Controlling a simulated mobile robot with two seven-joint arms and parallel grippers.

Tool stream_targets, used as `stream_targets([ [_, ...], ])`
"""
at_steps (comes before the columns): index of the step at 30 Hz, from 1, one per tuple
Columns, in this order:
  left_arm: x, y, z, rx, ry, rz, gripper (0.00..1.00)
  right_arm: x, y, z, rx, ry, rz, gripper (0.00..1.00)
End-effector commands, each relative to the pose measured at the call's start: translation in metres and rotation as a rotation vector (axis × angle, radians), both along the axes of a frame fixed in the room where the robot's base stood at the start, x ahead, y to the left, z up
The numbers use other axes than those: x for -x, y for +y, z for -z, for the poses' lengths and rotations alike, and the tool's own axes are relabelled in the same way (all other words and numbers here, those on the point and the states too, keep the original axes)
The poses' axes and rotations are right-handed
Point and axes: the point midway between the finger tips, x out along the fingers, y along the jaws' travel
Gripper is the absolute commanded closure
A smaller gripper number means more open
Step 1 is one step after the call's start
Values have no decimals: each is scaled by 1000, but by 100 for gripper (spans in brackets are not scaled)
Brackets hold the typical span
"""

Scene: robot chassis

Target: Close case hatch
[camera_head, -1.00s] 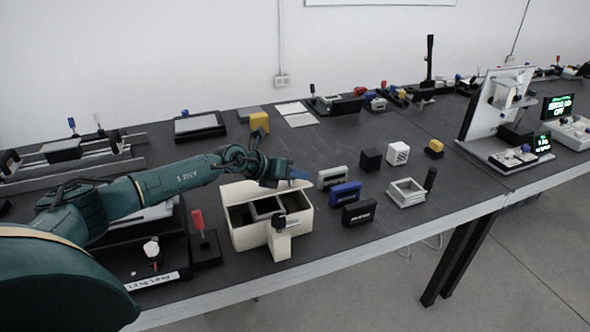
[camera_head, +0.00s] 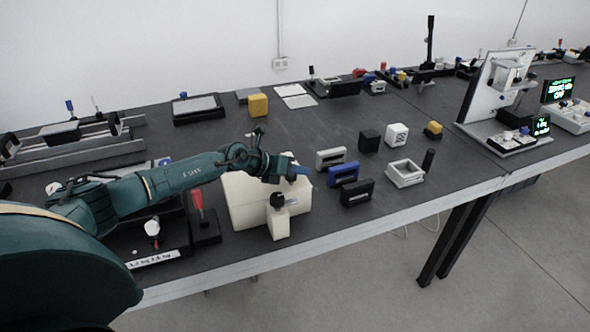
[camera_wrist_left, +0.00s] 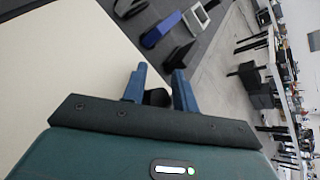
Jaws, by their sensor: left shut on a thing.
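The cream case (camera_head: 248,215) stands near the table's front edge, and its cream hatch (camera_head: 240,192) now covers its top in the head view. A cream post with a black knob (camera_head: 277,200) stands at the case front. My left gripper (camera_head: 297,173) is over the case's right side, behind the post. In the left wrist view its blue fingers (camera_wrist_left: 158,92) are apart around a small dark part, which looks like the hatch's handle. The cream surface (camera_wrist_left: 70,75) fills the left of that view. The arm hides part of the hatch. My right gripper is not in view.
Grey, blue (camera_head: 343,174) and black (camera_head: 357,192) blocks stand just right of the case. A white frame box (camera_head: 405,173) lies farther right. A red-handled device (camera_head: 198,205) stands close on the left. A yellow block (camera_head: 258,105) sits behind.

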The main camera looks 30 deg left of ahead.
Motion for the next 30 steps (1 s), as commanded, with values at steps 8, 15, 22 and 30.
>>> stream_targets([
  [8, 8, -6, 17, -5, 33, 16, 59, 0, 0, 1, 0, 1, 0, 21],
  [15, 8, -4, 17, -6, 35, 12, 50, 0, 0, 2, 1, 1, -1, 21],
  [22, 8, -2, 18, -8, 36, 9, 50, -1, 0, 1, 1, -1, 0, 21],
  [30, 26, 12, 1, -15, 32, 5, 50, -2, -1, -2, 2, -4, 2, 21],
])
